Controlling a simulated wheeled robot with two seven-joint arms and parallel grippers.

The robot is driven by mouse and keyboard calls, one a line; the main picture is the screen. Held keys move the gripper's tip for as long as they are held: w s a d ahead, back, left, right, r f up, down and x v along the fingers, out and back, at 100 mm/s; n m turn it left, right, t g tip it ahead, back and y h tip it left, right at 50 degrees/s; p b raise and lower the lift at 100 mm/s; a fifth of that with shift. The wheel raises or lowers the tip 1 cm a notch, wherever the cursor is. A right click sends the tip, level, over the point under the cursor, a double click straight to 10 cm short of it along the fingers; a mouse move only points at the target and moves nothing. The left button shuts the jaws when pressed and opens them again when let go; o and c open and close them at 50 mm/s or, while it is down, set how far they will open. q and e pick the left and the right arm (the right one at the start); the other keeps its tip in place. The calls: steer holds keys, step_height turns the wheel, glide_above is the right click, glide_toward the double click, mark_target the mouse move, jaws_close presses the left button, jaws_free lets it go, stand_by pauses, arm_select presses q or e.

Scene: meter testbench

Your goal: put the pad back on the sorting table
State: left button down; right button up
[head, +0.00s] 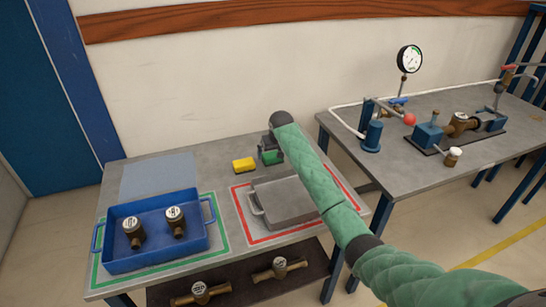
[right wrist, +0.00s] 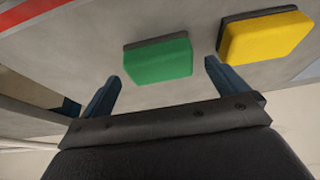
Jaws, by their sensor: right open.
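A green pad (head: 272,157) with a dark backing lies on the grey sorting table (head: 222,180), near its back edge. A yellow pad (head: 244,165) lies just to its left. My right gripper (head: 266,150) is over the green pad and hides part of it. In the right wrist view the right gripper (right wrist: 162,74) is open and empty. There the green pad (right wrist: 158,62) sits just beyond and between the two fingertips, and the yellow pad (right wrist: 264,38) is to the right, outside the right-hand finger. My left gripper is not in view.
A blue tray (head: 155,259) with two brass meters stands in a green outline at left. A grey tray (head: 290,208) stands in a red outline, partly behind my right arm. More meters lie on the lower shelf (head: 240,284). A bench (head: 440,100) with gauge and fittings is at right.

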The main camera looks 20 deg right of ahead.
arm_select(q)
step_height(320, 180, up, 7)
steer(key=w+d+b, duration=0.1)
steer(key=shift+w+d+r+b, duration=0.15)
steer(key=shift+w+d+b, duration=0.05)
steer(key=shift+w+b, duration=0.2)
arm_select(e)
steer(key=v, duration=0.9)
steer(key=shift+r, duration=0.2)
steer(key=shift+s+r, duration=0.1)
